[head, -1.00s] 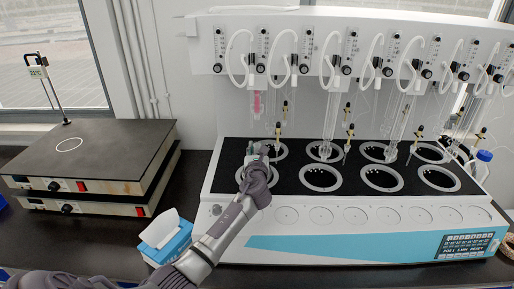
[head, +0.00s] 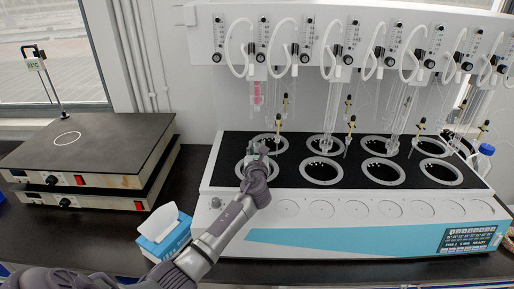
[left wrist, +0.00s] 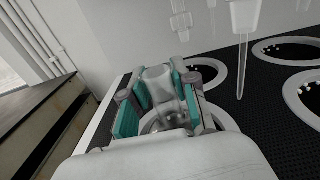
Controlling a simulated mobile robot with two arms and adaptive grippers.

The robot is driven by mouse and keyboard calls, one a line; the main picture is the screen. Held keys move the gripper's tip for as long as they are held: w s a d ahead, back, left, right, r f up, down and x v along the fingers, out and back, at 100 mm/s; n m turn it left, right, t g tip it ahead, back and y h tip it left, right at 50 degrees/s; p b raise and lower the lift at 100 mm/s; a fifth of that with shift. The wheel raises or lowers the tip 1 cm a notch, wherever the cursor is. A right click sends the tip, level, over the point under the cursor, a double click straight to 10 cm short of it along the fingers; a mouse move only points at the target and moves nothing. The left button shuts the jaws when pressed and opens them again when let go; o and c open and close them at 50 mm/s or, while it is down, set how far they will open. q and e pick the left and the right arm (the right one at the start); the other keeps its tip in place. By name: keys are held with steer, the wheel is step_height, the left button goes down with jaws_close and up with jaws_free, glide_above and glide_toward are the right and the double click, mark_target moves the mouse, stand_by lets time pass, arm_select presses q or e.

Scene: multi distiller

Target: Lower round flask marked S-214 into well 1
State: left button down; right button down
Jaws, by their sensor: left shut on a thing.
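My left gripper (head: 258,152) is over the front-left well of the white distiller. In the left wrist view its teal-padded fingers (left wrist: 160,92) are shut on the clear glass neck of the round flask (left wrist: 157,78). The flask's body is mostly hidden below the fingers, and no S-214 marking is readable. The front-left well's pale ring (head: 241,172) shows beside and below the gripper, partly covered by it. I cannot tell how deep the flask sits in this well. My right gripper is not in view.
The distiller's black top (head: 300,150) has several other ringed wells. Glass tubes and black-capped stems hang above the back row, close to the gripper. A hot plate (head: 75,150) stands at left, and a tissue box (head: 163,235) lies in front beside my left arm.

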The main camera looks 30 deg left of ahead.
arm_select(q)
steer(key=shift+f, duration=0.2)
stand_by(0.5)
steer(key=c, duration=0.8)
jaws_free()
steer(key=shift+f, duration=0.1)
steer(key=v, duration=1.2)
steer(key=shift+s, duration=0.1)
